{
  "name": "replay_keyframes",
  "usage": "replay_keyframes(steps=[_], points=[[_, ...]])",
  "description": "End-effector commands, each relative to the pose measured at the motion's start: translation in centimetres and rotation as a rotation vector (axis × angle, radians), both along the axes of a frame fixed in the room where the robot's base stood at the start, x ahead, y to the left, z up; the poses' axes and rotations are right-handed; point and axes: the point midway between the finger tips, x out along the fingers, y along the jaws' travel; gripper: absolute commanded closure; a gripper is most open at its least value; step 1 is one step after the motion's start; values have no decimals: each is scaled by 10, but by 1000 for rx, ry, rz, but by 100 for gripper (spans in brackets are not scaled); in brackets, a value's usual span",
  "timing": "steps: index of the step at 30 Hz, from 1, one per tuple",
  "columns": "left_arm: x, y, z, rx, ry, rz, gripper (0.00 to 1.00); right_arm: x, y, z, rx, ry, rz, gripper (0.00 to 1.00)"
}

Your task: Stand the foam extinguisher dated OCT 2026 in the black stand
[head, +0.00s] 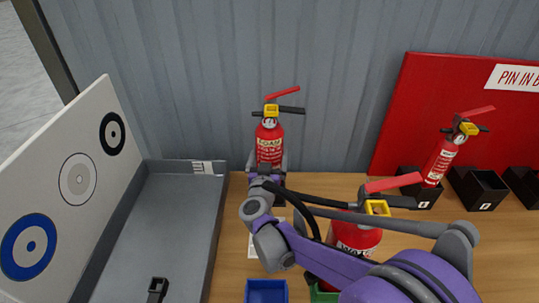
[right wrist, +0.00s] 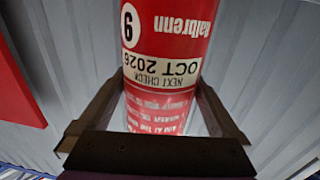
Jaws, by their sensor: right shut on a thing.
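Black open boxes stand at the right: one (head: 485,188) looks empty, and another (head: 424,198) has a leaning red extinguisher (head: 441,155). My left gripper is not clearly seen.
A water extinguisher (head: 357,238) stands at a green holder (head: 322,294), partly behind my right arm. A blue box (head: 266,291) is beside it. A grey tray (head: 180,225) and target board (head: 70,190) fill the left. A small black part (head: 157,288) is unclear.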

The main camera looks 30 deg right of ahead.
Motion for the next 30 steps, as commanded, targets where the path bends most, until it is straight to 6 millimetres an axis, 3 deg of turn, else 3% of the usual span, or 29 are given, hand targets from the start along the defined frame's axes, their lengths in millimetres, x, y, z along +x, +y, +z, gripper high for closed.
replay_keyframes(steps=[18, 30], points=[[0, 0, 18, 0, -6, 0, 50, 0, 0, 26, -4, -1, -2, 100], [0, 0, 19, 0, -6, 0, 50, 0, 0, 28, -5, 0, -2, 100]])
